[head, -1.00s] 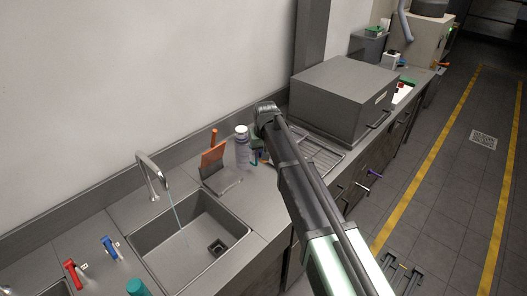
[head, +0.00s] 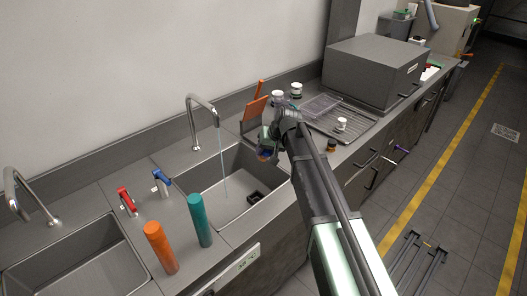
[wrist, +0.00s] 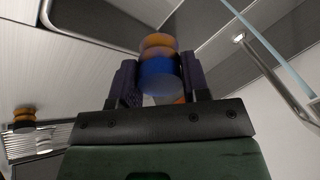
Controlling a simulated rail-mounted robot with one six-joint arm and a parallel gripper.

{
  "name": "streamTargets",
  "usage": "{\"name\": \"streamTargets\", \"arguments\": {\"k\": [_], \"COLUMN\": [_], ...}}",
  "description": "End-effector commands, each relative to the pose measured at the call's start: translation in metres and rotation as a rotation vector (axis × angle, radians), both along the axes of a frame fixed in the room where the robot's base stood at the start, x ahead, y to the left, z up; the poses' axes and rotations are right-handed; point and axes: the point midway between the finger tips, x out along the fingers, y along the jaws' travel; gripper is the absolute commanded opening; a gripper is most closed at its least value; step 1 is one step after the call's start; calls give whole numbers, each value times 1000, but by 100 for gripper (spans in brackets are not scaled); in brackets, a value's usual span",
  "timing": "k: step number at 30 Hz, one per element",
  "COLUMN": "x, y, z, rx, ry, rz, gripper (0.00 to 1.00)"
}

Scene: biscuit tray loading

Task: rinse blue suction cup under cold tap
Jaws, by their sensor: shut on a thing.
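My gripper (head: 266,150) is shut on the blue suction cup (wrist: 158,72), which has orange and cloudy bands and sits between the two fingers in the wrist view. In the head view the blue suction cup (head: 264,154) is a small, partly hidden patch by the sink's right rim. The right-hand tap (head: 203,108) runs a thin water stream (head: 223,165) into the right sink (head: 240,205). The cup is to the right of the stream, apart from it. A blue lever (head: 161,182) and a red lever (head: 127,200) stand left of this sink.
Orange and teal cylinders (head: 161,247) (head: 200,221) stand at the sink's front left. An orange-handled scraper (head: 254,104), white-capped containers (head: 296,90) and a ribbed drainer (head: 345,118) are at right. An orange-banded cup (head: 331,146) stands near the front edge. A second sink (head: 85,265) is at left.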

Motion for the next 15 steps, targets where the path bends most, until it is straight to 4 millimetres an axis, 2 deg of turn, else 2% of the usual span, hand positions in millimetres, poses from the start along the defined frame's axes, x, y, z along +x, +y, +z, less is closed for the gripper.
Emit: {"name": "streamTargets", "arguments": {"k": [7, 15], "x": [2, 5], "y": [6, 14], "z": [10, 8], "rx": [98, 102], "ry": [-33, -34], "rz": [8, 11], "gripper": [20, 20]}}
